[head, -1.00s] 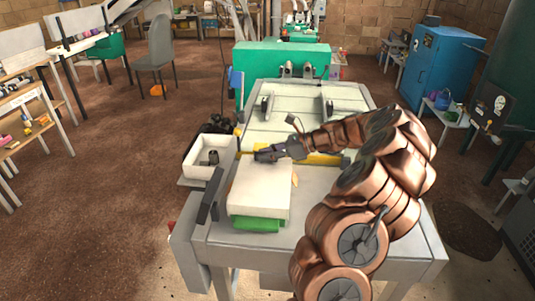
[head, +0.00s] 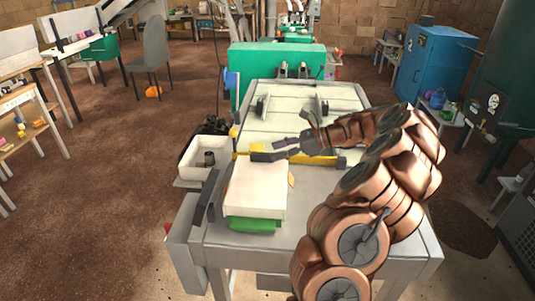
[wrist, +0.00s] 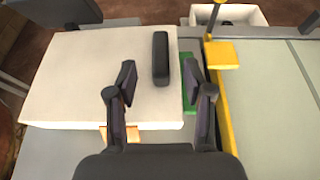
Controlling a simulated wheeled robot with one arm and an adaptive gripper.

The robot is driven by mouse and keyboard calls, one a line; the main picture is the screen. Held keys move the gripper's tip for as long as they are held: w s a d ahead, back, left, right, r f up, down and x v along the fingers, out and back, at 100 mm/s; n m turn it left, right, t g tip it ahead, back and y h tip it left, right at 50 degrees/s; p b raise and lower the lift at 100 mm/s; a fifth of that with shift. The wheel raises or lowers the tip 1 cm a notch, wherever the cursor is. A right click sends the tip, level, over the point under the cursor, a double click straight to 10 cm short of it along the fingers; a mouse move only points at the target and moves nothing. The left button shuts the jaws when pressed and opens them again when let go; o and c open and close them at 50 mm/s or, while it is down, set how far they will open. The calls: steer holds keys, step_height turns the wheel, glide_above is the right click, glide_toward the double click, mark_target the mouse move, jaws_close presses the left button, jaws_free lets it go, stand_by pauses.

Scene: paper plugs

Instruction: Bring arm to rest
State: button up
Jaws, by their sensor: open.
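My gripper (head: 284,147) is open and empty over the machine table, beside the far edge of a thick white stack (head: 257,190). In the wrist view the two fingers of my gripper (wrist: 160,76) stand apart. A dark rounded bar (wrist: 160,50) lies on the white stack (wrist: 85,75), seen between the fingertips with a gap on both sides. In the head view a dark piece (head: 266,157) at the stack's far edge appears to be this bar. My copper arm is bent and reaches in from the right.
A green block (head: 252,224) lies under the stack. A yellow bar (head: 325,160) crosses the grey table (head: 310,225) behind it. A white bin (head: 190,170) holding a dark cylinder is at the left. A small orange piece (head: 291,180) is beside the stack. The table's right front is clear.

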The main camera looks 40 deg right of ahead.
steer(key=v, duration=0.6)
steer(key=shift+s+d, duration=0.15)
steer(key=shift+r, duration=0.2)
steer(key=w+a+r+n+g, duration=0.1)
steer(key=a+r+n+g, duration=0.15)
steer(key=a, duration=0.45)
steer(key=a+r+n+g, duration=0.1)
steer(key=a+n, duration=0.3)
steer(key=a, duration=0.4)
steer(key=s+a+n+g+h, duration=0.25)
steer(key=s+a+n, duration=0.3)
steer(key=a, duration=0.45)
steer(key=s+a+n+g+h, duration=0.1)
steer(key=s+a+n+g, duration=0.2)
steer(key=s+a+n, duration=0.45)
steer(key=s+f+n+h, duration=0.3)
steer(key=s, duration=0.6)
steer(key=s+f+n+g+h, duration=0.1)
steer(key=s+f+n+h, duration=0.2)
steer(key=s, duration=0.6)
steer(key=shift+s+f+n+g+h, duration=0.25)
steer(key=shift+f+n+g+h, duration=0.15)
steer(key=shift+f, duration=0.35)
